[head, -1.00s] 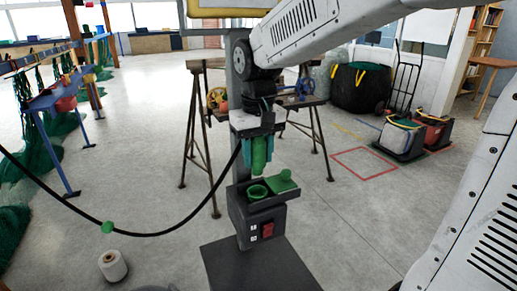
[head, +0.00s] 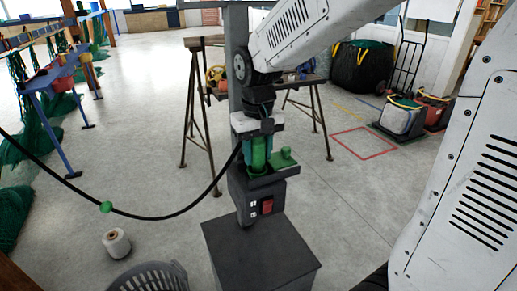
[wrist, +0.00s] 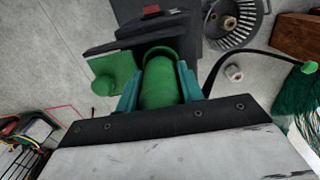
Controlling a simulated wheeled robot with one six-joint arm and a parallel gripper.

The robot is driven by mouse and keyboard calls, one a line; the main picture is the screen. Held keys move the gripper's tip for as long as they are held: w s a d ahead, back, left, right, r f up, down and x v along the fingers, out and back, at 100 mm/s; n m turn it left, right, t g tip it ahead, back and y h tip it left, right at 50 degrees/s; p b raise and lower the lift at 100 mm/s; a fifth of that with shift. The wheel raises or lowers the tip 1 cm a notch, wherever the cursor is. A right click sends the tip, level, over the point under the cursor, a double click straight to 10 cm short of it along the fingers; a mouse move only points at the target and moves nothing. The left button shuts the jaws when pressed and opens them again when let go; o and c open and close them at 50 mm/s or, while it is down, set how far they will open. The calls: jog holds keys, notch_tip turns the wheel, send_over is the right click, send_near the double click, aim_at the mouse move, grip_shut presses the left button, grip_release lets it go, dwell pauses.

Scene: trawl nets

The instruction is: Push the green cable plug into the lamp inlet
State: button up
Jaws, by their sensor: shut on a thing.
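The green cable plug (head: 258,153) is held upright between the teal fingers of my gripper (head: 257,158). In the wrist view the plug (wrist: 160,84) sits between both fingers, with the gripper (wrist: 160,92) closed on its sides. The lamp inlet is on the dark grey box (head: 240,203), and its green rim (wrist: 160,50) curves around the far side of the plug in the wrist view. The plug's lower end is at the inlet mouth; I cannot tell how deep it is. The inlet's green lid (head: 285,159) is open to the right.
The black cable (head: 170,217) hangs left from the plug, with a green knob (head: 106,207) on it. The box has a red switch (head: 267,206) and stands on a dark pedestal (head: 262,255). A grey basket (head: 150,277) and a white spool (head: 116,242) are on the floor.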

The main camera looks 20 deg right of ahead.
jog(key=shift+f, duration=0.6)
dwell(0.3)
jog(key=o, duration=1.4)
jog(key=shift+c, duration=0.2)
notch_tip(320, 180, up, 8)
jog(key=shift+f, duration=0.1)
jog(key=s+d, duration=0.1)
jog(key=s, duration=1)
jog(key=s+d+f+t, duration=0.1)
jog(key=s+d, duration=0.1)
jog(key=s, duration=0.8)
jog(key=shift+s+d+f, duration=0.15)
jog(key=shift+s+f, duration=0.1)
jog(key=shift+s, duration=0.1)
